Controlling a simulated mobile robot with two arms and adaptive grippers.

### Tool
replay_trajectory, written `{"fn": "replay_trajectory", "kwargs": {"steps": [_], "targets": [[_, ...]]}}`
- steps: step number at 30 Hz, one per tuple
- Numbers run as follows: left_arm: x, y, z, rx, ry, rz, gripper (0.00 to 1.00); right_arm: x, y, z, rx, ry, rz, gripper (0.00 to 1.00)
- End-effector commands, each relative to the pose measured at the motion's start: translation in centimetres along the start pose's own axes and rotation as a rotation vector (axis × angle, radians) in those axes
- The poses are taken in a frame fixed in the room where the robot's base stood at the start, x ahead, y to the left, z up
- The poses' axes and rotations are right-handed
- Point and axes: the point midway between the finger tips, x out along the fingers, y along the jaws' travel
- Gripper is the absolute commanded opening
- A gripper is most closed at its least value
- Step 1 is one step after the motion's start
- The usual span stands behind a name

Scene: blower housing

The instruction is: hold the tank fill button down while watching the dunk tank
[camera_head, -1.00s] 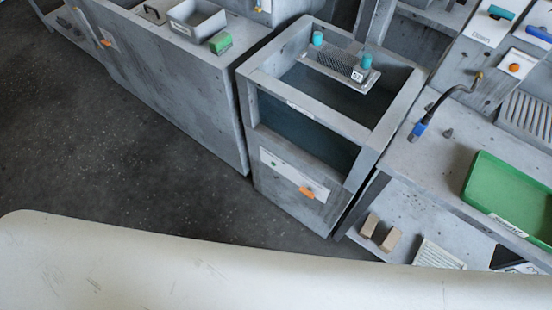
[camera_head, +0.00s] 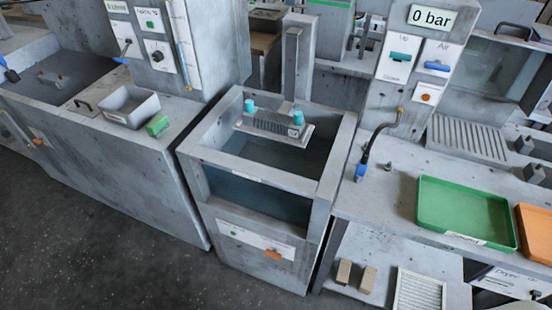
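The dunk tank (camera_head: 190,160) is the open grey box in the middle, with a dark window in its front. A perforated platform (camera_head: 270,124) with two teal knobs sits near the top of the opening, towards the back. I cannot make out a water level inside. A white panel (camera_head: 255,240) on the tank's lower front carries a small green button (camera_head: 233,232) and an orange lever (camera_head: 273,254). Its lettering is too small to read, so I cannot tell whether this is the fill button. Neither of my grippers is in view.
A control post at right has a "0 bar" display (camera_head: 434,18), a teal lever (camera_head: 400,57), a blue lever (camera_head: 437,66) and an orange button (camera_head: 426,97). A green tray (camera_head: 440,207) lies on the right bench. Dark floor (camera_head: 120,265) is clear at front left.

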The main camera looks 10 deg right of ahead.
Motion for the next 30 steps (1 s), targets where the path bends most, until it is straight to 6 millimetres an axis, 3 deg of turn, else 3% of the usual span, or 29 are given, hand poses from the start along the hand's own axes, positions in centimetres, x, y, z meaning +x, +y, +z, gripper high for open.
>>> {"fn": "replay_trajectory", "kwargs": {"steps": [6, 17, 30], "targets": [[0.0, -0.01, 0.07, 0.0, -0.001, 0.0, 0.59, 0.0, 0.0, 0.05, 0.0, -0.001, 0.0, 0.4], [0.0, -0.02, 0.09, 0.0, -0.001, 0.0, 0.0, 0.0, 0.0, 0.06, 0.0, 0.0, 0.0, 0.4], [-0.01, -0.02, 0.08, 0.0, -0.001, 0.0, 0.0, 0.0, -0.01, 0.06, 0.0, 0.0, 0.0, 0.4]]}}
